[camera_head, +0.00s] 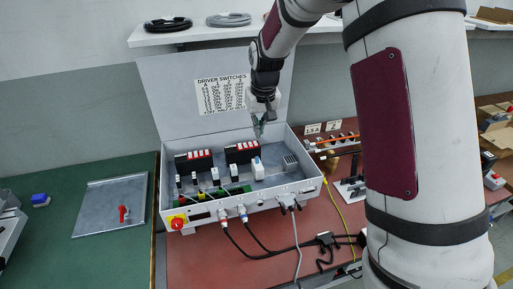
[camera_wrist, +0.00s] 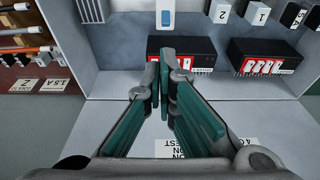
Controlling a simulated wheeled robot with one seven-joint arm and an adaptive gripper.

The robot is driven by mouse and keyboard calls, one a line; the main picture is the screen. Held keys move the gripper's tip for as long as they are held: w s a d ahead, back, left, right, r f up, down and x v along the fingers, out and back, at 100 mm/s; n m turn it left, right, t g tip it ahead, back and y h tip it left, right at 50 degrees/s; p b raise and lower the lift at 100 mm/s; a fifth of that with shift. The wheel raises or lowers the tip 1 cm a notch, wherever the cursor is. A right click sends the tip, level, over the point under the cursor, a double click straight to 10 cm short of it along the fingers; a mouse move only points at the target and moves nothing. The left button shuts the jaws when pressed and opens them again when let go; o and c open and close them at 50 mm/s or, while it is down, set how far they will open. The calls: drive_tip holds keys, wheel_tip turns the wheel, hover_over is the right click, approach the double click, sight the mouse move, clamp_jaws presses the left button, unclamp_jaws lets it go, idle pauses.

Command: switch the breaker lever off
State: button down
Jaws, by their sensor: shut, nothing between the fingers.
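An open grey control box (camera_head: 285,190) stands on the reddish bench with its lid raised. Inside, at the right of the row, is a white breaker block (camera_head: 257,170) with a blue part on top. It also shows at the top edge of the wrist view (camera_wrist: 166,20), partly cut off, so I cannot tell its lever position. My gripper (camera_head: 261,130) is above the back of the box, apart from the block. In the wrist view my gripper (camera_wrist: 165,58) has its green-padded fingers together at the tips, with nothing between them.
Two black modules with red switches (camera_head: 242,151) (camera_head: 194,161) stand along the back wall. A red lever (camera_head: 123,214) sits on a metal plate at left. A red knob on a yellow plate (camera_head: 177,222) and several cables are at the front. The lid (camera_head: 175,97) rises behind.

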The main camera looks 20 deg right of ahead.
sight(257, 148)
drive_tip(key=shift+f, duration=0.1)
drive_tip(key=x, duration=1)
